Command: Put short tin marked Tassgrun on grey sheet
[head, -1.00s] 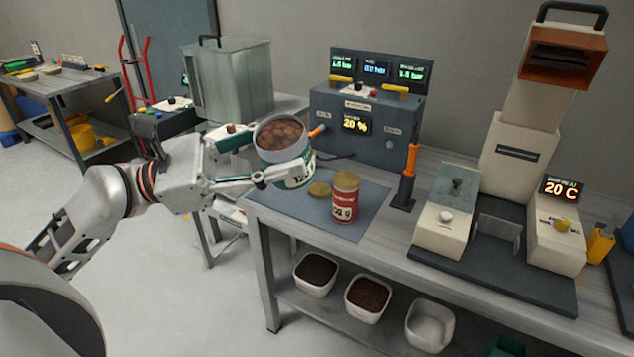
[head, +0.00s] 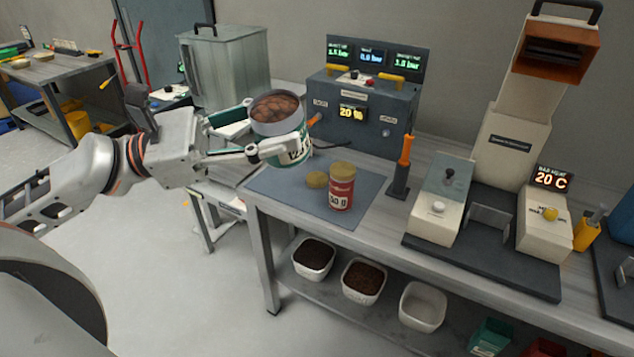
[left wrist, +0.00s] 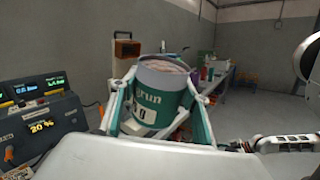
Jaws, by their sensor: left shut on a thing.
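My left gripper (head: 272,140) is shut on a tin with a green and white label (head: 292,150), open at the top with brown contents showing. In the left wrist view the tin (left wrist: 160,92) stands upright between the fingers, and its label ends in "grun". The grey sheet (head: 280,185) lies on the bench. In the head view the held tin overlaps the sheet's back left part; its exact height above it is hard to tell.
A grey control box with displays (head: 360,125) stands behind the sheet. An orange-handled tool in a stand (head: 402,165) and a cream machine (head: 490,190) are to the right. The sheet's front left part is bare. White bins (head: 363,280) sit on the lower shelf.

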